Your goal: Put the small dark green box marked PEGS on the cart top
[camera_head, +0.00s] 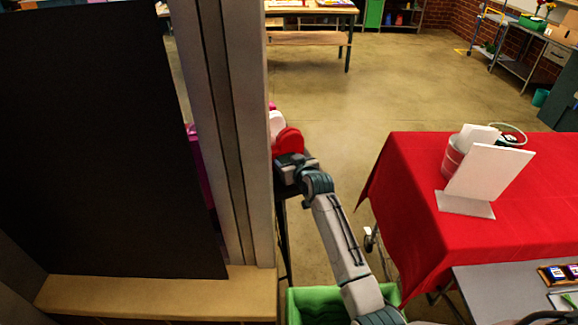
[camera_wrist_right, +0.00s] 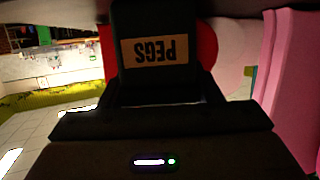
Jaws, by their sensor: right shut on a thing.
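The dark green box (camera_wrist_right: 157,80) shows close up in the right wrist view, its tan PEGS label upside down. My right gripper (camera_wrist_right: 158,98) is shut on it. In the head view my right arm reaches forward, and the right gripper (camera_head: 290,160) is beside the grey post, in front of a round red thing (camera_head: 288,141). I cannot make out the box clearly in the head view. A dark narrow stand with thin legs (camera_head: 283,235) is under the gripper; I cannot tell whether it is the cart. My left gripper is not in view.
A tall grey post (camera_head: 228,130) and a black panel (camera_head: 100,140) block the left side. A red-covered table (camera_head: 400,190) with a white sign (camera_head: 487,172) stands right. A green bin (camera_head: 312,303) is below my arm. Open floor (camera_head: 370,90) lies beyond.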

